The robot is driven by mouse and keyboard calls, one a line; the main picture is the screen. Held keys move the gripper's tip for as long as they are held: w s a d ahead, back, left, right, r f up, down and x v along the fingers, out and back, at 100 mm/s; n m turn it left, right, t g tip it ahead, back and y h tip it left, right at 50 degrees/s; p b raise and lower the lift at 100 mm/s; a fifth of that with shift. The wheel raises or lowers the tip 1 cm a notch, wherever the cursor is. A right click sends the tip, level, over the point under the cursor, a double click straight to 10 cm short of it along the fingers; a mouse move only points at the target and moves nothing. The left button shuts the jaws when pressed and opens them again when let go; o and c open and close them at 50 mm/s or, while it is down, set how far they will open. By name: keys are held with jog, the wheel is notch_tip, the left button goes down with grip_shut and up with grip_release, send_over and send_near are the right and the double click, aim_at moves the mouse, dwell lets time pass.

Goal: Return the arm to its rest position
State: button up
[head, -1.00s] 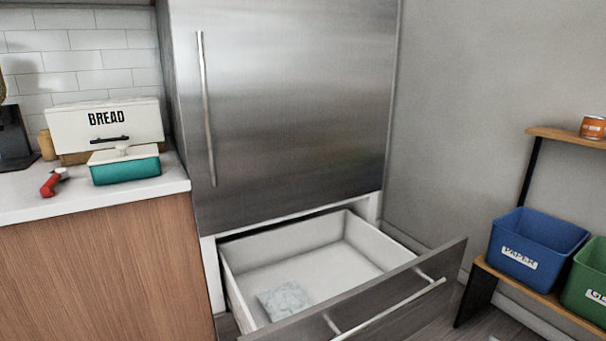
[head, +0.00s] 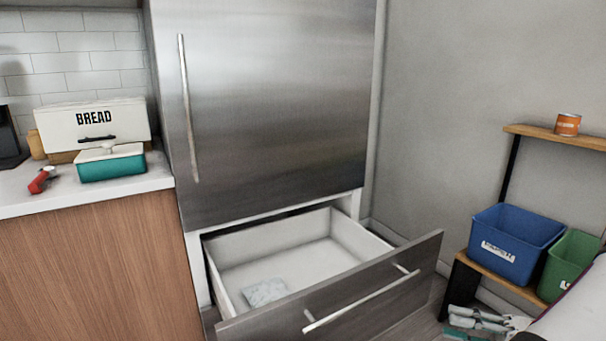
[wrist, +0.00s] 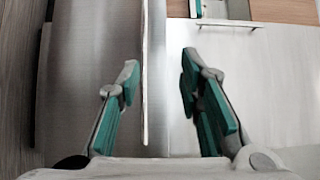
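My gripper (head: 478,322) shows at the lower right of the head view, beside the open drawer's right end, with part of my arm behind it. In the wrist view my gripper (wrist: 160,88) has its two teal-padded fingers spread apart with nothing between them.
The bottom drawer (head: 345,245) is pulled out, with a pale packet (head: 264,292) inside. A blue bin (head: 515,245) and a green bin (head: 568,262) stand on a low shelf at right, a can (head: 567,124) above. The counter at left holds a bread box (head: 95,128) and a teal dish (head: 111,164).

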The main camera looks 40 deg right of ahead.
jog(key=w+a+r+n+g+y, duration=0.4)
jog(key=w+a+r+g, duration=0.5)
jog(key=w, duration=0.3)
jog(key=w+a+r+n+g+h, duration=0.1)
jog(key=w+a+r+n+g, duration=0.15)
jog(key=a, duration=0.35)
jog(key=w+a+r+n+g, duration=0.1)
jog(key=w+a+r+g, duration=0.1)
jog(key=a+r+g, duration=0.3)
jog(key=s+a+r+n+g+h, duration=0.25)
jog(key=a+h, duration=0.25)
jog(key=a, duration=0.6)
jog(key=s+a+n+t+h, duration=0.3)
jog(key=s+a+h, duration=0.35)
jog(key=s, duration=0.25)
notch_tip(320, 180, up, 27)
jog(key=t+p, duration=0.3)
jog(key=p, duration=2.2)
jog(key=shift+f+t, duration=0.15)
jog(key=shift+t, duration=0.15)
